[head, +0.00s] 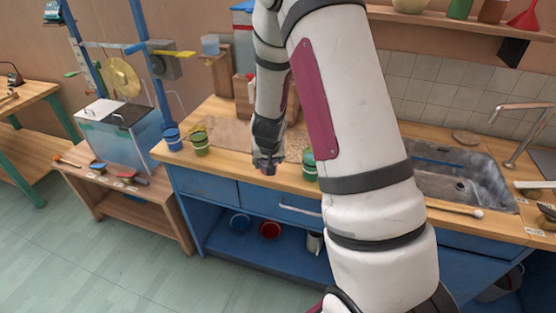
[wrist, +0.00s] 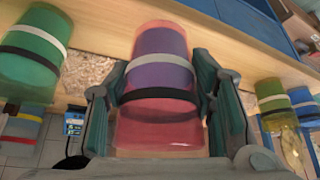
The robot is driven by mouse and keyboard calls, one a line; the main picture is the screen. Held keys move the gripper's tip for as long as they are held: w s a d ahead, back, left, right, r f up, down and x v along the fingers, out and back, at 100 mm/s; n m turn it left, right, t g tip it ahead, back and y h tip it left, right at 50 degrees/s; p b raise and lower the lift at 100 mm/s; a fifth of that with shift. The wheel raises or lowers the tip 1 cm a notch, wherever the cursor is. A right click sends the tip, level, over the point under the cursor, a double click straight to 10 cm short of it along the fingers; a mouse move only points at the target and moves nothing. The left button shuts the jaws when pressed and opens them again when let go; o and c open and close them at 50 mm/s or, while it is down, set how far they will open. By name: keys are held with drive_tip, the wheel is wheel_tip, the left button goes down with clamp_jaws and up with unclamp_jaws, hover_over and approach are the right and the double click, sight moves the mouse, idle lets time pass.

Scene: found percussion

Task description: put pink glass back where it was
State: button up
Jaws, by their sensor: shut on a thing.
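The pink glass (wrist: 158,132) is translucent, with purple showing inside and a white and a black band around it. In the wrist view it fills the space between the fingers of my gripper (wrist: 161,88), which is shut on it from both sides. In the head view my gripper (head: 268,162) is over the front edge of the wooden counter, between two green glasses; the pink glass is mostly hidden there. One green glass (head: 309,165) is close to its right, partly behind my arm. I cannot tell whether the pink glass touches the counter.
An olive-green glass (head: 201,143) and a blue glass (head: 172,139) stand at the counter's left end. The wrist view also shows a green glass (wrist: 33,52) beside the pink one. A sink (head: 455,178) is at right. A mallet (head: 455,209) lies near the front edge.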

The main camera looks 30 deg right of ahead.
sight(277, 159)
drive_tip(key=d, duration=0.1)
drive_tip(key=w+d, duration=0.1)
drive_tip(key=d, duration=0.1)
drive_tip(key=w+d, duration=0.1)
drive_tip(key=shift+d+f, duration=0.2)
drive_tip(key=shift+d, duration=0.05)
drive_tip(key=shift+w+d+f, duration=0.1)
drive_tip(key=shift+d+f, duration=0.1)
drive_tip(key=shift+f, duration=0.1)
drive_tip(key=shift+f+p, duration=0.6)
drive_tip(key=shift+f, duration=0.85)
drive_tip(key=o, duration=1.6)
drive_tip(key=shift+f, duration=0.15)
drive_tip(key=shift+c, duration=0.2)
